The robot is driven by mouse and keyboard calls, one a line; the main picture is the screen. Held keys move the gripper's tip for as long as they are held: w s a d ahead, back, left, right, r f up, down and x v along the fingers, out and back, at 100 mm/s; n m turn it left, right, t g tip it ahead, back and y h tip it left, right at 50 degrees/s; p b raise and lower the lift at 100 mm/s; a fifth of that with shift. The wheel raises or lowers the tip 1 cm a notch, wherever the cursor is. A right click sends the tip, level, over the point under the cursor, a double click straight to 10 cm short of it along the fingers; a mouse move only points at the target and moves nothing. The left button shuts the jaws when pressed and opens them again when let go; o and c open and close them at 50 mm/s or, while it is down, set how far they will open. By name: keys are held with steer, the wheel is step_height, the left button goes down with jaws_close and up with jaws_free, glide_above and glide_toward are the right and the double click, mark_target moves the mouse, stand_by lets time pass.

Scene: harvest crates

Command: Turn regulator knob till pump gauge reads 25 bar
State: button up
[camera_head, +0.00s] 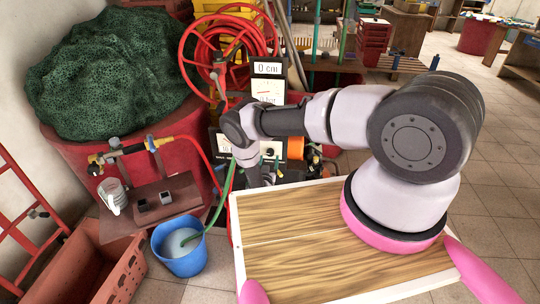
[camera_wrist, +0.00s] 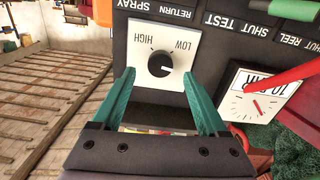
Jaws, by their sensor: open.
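The regulator knob (camera_wrist: 160,63) is black and round with a white mark, on a white plate marked HIGH and LOW, in the wrist view. My gripper (camera_wrist: 158,78) is open, its teal fingers on either side of the knob with gaps; I cannot tell whether they touch the plate. In the head view my gripper (camera_head: 258,178) is at the panel, mostly hidden by its own wrist. A white dial with a red needle (camera_wrist: 257,107) is right of the knob, partly crossed by a red bar; its readout is unclear. The head view shows a gauge (camera_head: 266,88) under a "0 cm" display (camera_head: 267,68).
A blue bucket (camera_head: 178,248) with a green hose stands below left. A red tub (camera_head: 75,160) with green netting and a red hose reel (camera_head: 222,40) stand behind. An orange crate (camera_head: 95,265) is at lower left. Tiled floor is open at right.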

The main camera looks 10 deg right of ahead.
mark_target(270, 154)
steer(key=shift+x, duration=2.2)
jaws_close()
